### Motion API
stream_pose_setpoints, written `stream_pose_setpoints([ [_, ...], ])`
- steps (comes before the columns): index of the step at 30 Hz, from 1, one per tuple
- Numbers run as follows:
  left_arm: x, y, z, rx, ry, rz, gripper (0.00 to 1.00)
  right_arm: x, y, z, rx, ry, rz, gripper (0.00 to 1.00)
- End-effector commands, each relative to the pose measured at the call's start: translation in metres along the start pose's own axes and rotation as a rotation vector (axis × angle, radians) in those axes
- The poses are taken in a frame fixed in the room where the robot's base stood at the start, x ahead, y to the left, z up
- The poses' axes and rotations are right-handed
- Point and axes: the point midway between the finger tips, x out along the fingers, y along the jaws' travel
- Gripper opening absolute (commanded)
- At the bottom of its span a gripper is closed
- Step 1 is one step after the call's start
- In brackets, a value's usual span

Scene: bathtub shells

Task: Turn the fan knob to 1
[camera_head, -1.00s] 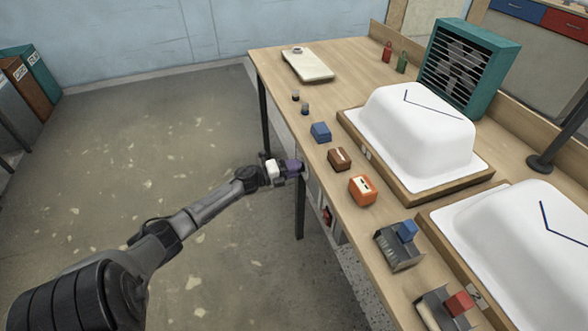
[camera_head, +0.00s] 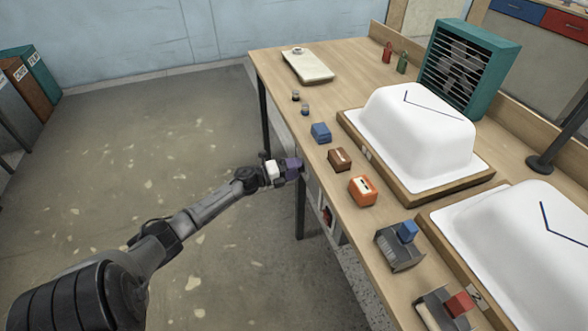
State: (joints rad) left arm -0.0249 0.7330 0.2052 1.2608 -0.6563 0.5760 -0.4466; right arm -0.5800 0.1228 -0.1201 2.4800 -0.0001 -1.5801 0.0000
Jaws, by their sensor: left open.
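A teal box fan (camera_head: 468,68) with a dark slatted front stands at the back right of the wooden bench. I cannot make out its knob or any number marks at this size. My left gripper (camera_head: 296,168), with a purple part near its end, is at the bench's front left edge, far from the fan and apart from it. It is open; no object shows in it. Its fingertips are small and hard to make out. My right gripper is not in view.
Two white tub shells (camera_head: 418,125) (camera_head: 535,255) on wooden bases fill the right of the bench (camera_head: 350,108). Blue (camera_head: 320,133), brown (camera_head: 339,159) and orange (camera_head: 362,190) blocks line the front edge. A pale board (camera_head: 309,68) lies at the far end.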

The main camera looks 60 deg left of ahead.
Motion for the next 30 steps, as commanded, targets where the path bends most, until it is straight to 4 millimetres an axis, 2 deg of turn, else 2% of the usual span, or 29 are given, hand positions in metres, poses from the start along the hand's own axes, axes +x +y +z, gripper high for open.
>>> stream_pose_setpoints([
  [4,-0.004,0.0,0.0,-0.001,0.0,0.001,0.63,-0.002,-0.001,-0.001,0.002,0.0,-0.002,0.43],
  [7,-0.015,-0.001,0.0,-0.003,0.0,0.002,0.63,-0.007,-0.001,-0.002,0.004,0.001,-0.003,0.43],
  [21,-0.104,-0.001,0.0,-0.002,-0.001,0.002,0.63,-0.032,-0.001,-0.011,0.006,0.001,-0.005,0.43],
  [30,-0.134,0.0,0.0,0.0,0.0,0.001,0.63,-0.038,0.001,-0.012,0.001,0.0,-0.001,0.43],
])
